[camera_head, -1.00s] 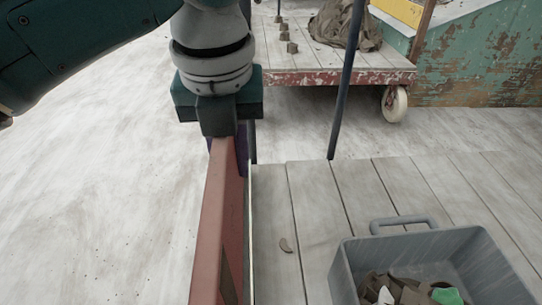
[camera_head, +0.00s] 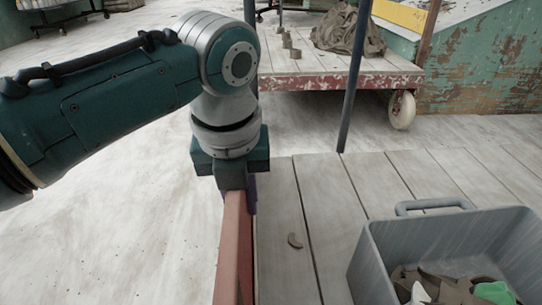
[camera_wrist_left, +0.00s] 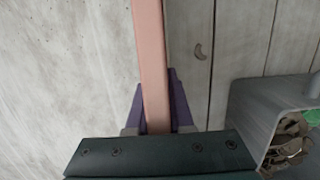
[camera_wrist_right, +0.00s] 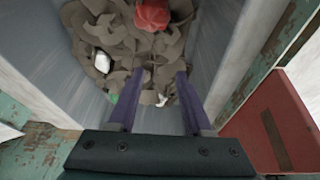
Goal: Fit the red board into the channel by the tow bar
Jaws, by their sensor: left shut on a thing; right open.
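The red board (camera_head: 231,250) is long and narrow and stands on edge in the head view. It runs toward the bottom of the picture, along the left edge of the plank deck (camera_head: 290,220). I cannot make out the channel. My right gripper (camera_wrist_right: 160,75) is open and empty over a bin of trimmings.
The grey bin (camera_head: 365,265) with brown scraps stands on the deck at the lower right. A small curved scrap (camera_head: 294,240) lies beside the board. A low cart (camera_head: 330,80) with a white wheel (camera_head: 401,110) stands behind. The pale floor at left is clear.

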